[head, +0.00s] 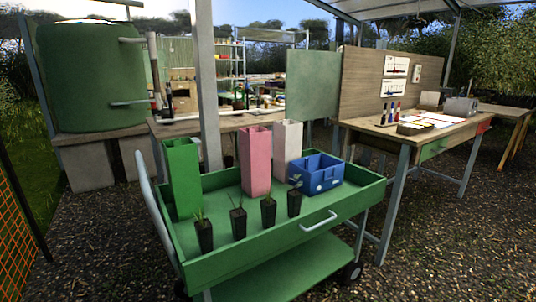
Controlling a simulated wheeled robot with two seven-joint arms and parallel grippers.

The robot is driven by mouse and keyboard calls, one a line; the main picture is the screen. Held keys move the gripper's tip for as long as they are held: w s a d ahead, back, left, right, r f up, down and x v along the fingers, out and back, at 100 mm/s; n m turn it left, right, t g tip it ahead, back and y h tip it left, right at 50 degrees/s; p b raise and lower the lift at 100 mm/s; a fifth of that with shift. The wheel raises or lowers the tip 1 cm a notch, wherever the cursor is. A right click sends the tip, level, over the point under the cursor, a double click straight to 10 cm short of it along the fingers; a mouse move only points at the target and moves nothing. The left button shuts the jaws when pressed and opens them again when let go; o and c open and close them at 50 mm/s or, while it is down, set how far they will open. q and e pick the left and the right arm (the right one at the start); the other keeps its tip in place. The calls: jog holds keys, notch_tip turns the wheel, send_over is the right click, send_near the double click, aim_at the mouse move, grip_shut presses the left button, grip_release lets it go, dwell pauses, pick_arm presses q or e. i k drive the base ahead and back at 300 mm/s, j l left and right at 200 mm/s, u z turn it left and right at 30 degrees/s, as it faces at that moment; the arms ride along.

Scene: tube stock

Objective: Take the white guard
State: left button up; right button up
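The white guard (287,138) is a tall, square, open-topped tube. It stands upright in the green cart (262,243), towards its far side. A pink guard (257,160) stands just left of it and hides part of its left side. A blue crate (325,182) sits just to the right and covers part of its lower end. A green guard (182,178) stands at the cart's left end. Neither of my grippers shows in the head view.
Several small black pots with seedlings (239,223) stand along the cart's near side. A grey post (206,85) and a bench (160,127) are behind the cart. A wooden worktable (440,135) stands to the right. Gravel in front is clear.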

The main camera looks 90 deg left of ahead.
aim_at(287, 133)
jog(key=u, duration=2.6)
jog(key=i+l, duration=2.3)
jog(key=l, duration=0.1)
